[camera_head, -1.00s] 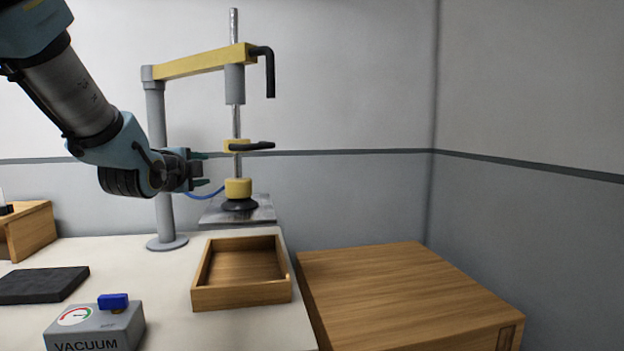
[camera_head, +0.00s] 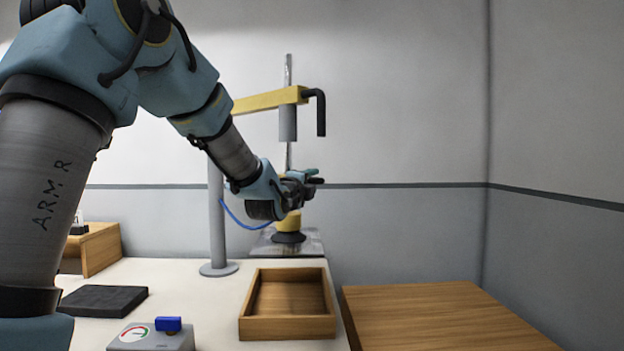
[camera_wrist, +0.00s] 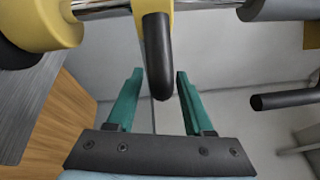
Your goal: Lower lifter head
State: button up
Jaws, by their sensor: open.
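The lifter has a yellow head with a black suction cup (camera_head: 288,238) on a vertical rod under a yellow boom (camera_head: 266,101). The cup is at a grey metal plate (camera_head: 312,243); I cannot tell whether they touch. The lifter's black handle (camera_wrist: 158,65) comes off a yellow collar on the rod. My gripper (camera_head: 314,175) is beside the rod, above the head. In the wrist view my gripper (camera_wrist: 154,88) is open, its green fingers on either side of the handle's end, with gaps showing. The yellow head also shows there (camera_wrist: 50,22), at upper left.
A wooden tray (camera_head: 288,328) stands on the white table, with a dark slab (camera_head: 103,300) and the vacuum box (camera_head: 150,340) with a blue knob to its left. A wooden surface (camera_head: 440,315) is at right. A black crank (camera_head: 320,112) hangs from the boom's end.

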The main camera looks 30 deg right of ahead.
jog(key=shift+w+d, duration=0.2)
grip_shut()
dwell(0.4)
dwell(1.0)
